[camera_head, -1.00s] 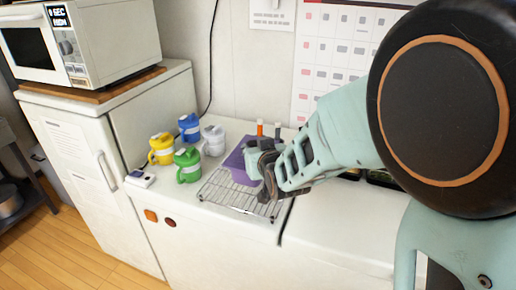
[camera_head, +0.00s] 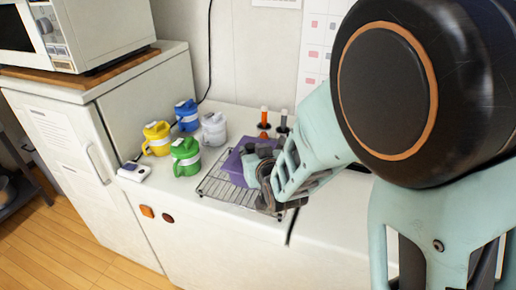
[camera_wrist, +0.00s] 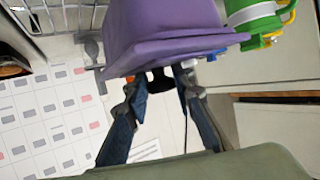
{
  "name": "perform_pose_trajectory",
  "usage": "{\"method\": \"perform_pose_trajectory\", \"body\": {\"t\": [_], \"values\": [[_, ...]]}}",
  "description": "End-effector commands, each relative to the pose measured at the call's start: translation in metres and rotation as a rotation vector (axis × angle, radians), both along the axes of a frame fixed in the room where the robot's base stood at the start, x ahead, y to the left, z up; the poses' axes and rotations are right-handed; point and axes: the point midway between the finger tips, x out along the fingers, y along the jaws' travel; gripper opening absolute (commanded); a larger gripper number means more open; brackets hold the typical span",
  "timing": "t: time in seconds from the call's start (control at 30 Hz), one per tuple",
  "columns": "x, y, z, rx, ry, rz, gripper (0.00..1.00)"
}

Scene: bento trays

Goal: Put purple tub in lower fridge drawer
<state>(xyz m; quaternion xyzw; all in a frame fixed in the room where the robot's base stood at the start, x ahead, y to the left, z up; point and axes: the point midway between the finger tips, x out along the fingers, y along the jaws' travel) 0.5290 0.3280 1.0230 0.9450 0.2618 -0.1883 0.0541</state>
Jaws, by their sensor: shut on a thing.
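The purple tub (camera_head: 233,163) is at the wire rack on the white counter, partly hidden by my gripper (camera_head: 262,176). My gripper is shut on the tub's near side. In the wrist view the tub (camera_wrist: 165,24) fills the upper middle, with its rim just beyond my gripper (camera_wrist: 160,82). I cannot tell whether the tub rests on the rack or is held just above it. The white fridge (camera_head: 75,170) stands at the left with its door shut and a vertical handle. No open drawer shows.
The wire rack (camera_head: 215,190) lies under the tub. Green (camera_head: 186,158), yellow (camera_head: 158,140), blue (camera_head: 187,116) and white (camera_head: 213,130) mugs stand to its left. Two small bottles (camera_head: 264,118) stand behind. A microwave (camera_head: 95,30) sits on the fridge. Wooden floor (camera_head: 50,245) is clear at lower left.

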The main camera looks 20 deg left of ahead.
Motion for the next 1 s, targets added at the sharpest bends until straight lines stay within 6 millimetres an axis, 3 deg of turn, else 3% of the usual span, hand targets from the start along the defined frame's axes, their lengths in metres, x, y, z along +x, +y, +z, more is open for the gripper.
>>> {"method": "perform_pose_trajectory", "body": {"t": [0.07, 0.5, 0.53, 0.67, 1.0], "values": [[-0.004, -0.0003, -0.0149, 0.0, -0.001, 0.001, 0.0], [-0.0046, -0.001, -0.018, 0.002, -0.003, 0.0, 0.0], [-0.0053, -0.0014, -0.0181, 0.0, 0.0, 0.0, 0.26], [-0.0053, -0.0014, -0.0179, -0.001, 0.0, 0.0, 0.4], [-0.0053, -0.0014, -0.0158, -0.001, 0.0, 0.0, 0.4]]}}
